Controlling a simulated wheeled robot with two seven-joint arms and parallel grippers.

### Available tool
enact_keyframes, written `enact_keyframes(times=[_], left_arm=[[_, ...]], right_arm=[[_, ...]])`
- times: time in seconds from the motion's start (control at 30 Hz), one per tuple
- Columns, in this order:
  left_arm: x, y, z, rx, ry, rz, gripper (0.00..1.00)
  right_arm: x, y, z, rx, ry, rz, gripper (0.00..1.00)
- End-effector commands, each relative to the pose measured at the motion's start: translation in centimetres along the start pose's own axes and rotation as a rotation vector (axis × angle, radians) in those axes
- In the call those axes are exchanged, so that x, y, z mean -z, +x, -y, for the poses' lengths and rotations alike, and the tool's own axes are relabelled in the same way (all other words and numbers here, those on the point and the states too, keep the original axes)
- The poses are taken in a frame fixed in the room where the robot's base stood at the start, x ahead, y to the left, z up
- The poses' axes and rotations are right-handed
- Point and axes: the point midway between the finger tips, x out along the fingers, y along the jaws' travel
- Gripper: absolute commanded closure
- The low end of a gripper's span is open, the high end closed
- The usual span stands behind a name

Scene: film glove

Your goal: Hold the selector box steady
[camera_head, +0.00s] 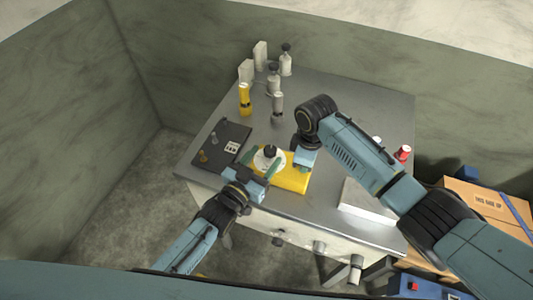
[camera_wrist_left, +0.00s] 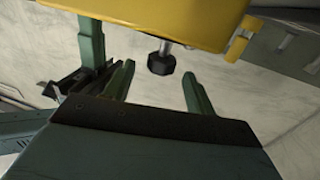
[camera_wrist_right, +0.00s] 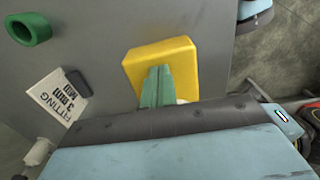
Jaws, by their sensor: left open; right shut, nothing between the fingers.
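The yellow selector box (camera_head: 290,183) lies near the front edge of the metal table, with a white dial and a black knob (camera_head: 269,151) at its left part. My left gripper (camera_head: 263,162) is open, its green fingers either side of the dial area. In the left wrist view the knob (camera_wrist_left: 160,63) shows beyond and between the parted fingers, below the yellow box (camera_wrist_left: 160,18). My right gripper (camera_head: 302,164) is shut and empty at the box's upper right. In the right wrist view its closed fingers (camera_wrist_right: 157,84) overlap the box (camera_wrist_right: 172,58); contact is unclear.
A dark tray (camera_head: 222,145) lies left of the box. A yellow bottle (camera_head: 245,98) and several grey fittings stand at the back left. A white box (camera_head: 367,213) sits at the front right, with a red-capped item (camera_head: 403,153) behind. A printed card (camera_wrist_right: 55,98) lies nearby.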

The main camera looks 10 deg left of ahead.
Motion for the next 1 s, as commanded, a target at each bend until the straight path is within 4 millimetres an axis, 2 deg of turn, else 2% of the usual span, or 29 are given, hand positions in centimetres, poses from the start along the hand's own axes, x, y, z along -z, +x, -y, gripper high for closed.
enact_keyframes(times=[0.03, 0.2, 0.4, 0.6, 1.0], left_arm=[[-0.2, -1.3, 0.0, 0.000, 0.001, 0.003, 0.45], [-0.2, -5.0, 0.0, 0.000, 0.000, 0.003, 0.45], [-0.1, -8.5, 0.0, 0.000, 0.001, 0.001, 0.45], [0.0, -9.9, 0.0, 0.000, 0.001, -0.001, 0.45], [0.0, -10.0, 0.0, 0.000, 0.001, -0.001, 0.45]], right_arm=[[-0.5, 0.8, 0.3, 0.010, 0.004, 0.013, 1.00], [-0.5, 0.8, 0.3, 0.010, 0.004, 0.013, 1.00], [-0.5, 0.8, 0.3, 0.010, 0.004, 0.013, 1.00], [-0.5, 0.8, 0.3, 0.011, 0.003, 0.013, 1.00], [-0.5, 0.8, 0.3, 0.010, 0.003, 0.013, 1.00]])
